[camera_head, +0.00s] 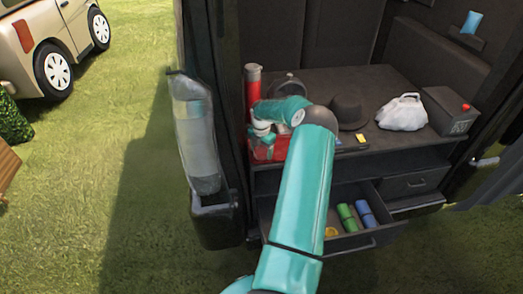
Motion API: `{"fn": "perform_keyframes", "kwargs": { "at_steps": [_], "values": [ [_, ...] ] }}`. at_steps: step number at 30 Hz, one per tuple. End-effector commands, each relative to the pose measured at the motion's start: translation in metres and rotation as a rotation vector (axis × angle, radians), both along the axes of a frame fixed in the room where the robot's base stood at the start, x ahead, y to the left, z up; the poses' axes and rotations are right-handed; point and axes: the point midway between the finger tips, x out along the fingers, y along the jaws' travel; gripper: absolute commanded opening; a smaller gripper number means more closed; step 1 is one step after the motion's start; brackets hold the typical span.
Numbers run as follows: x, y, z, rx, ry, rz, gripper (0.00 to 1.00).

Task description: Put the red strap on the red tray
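The red tray (279,151) sits at the left front of the dark surface in the back of the vehicle, partly covered by my arm. My gripper (262,140) points down over the tray's left part. It is too small in view to show whether its fingers are open or shut. I cannot make out a red strap apart from the tray; it may be hidden at the gripper or against the red.
An open drawer (364,243) below holds green rolls (347,217), blue rolls (366,213) and a yellow item (331,231). On the surface stand a red cylinder (253,90), a dark hat (347,112), a white bag (402,112) and a dark box (449,111).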

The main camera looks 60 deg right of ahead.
Motion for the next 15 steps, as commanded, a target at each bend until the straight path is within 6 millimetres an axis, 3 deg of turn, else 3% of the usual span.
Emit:
{"fn": "perform_keyframes", "kwargs": {
  "at_steps": [8, 15],
  "values": [
    [0.000, 0.000, 0.017, -0.002, 0.000, 0.000, 0.69],
    [0.000, -0.001, 0.068, -0.004, -0.001, 0.001, 0.69]
  ]
}}
